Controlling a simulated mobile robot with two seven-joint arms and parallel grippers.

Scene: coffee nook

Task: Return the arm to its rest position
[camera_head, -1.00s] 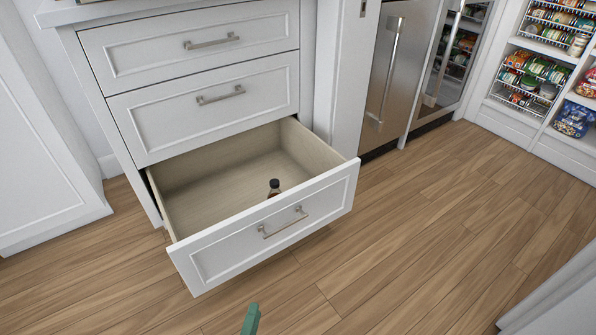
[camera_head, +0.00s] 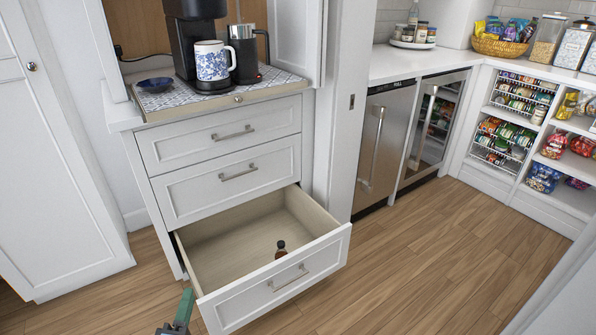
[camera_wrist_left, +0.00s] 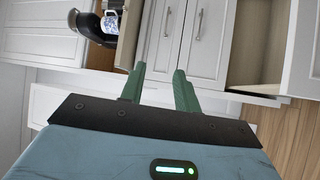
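My left gripper (camera_head: 184,308) shows at the bottom of the head view, left of the open drawer's front. In the left wrist view its two green fingers (camera_wrist_left: 159,72) stand apart with nothing between them. The open bottom drawer (camera_head: 280,291) holds a small dark bottle (camera_head: 281,251) standing near its front. The drawer also shows at the right of the left wrist view (camera_wrist_left: 300,70). My right gripper is not in view.
Above the drawers, a counter holds a black coffee machine (camera_head: 190,30), a patterned mug (camera_head: 212,62), a dark kettle (camera_head: 244,55) and a blue bowl (camera_head: 157,84). Pantry shelves (camera_head: 515,120) stand at the right. The wooden floor (camera_head: 430,255) right of the drawer is clear.

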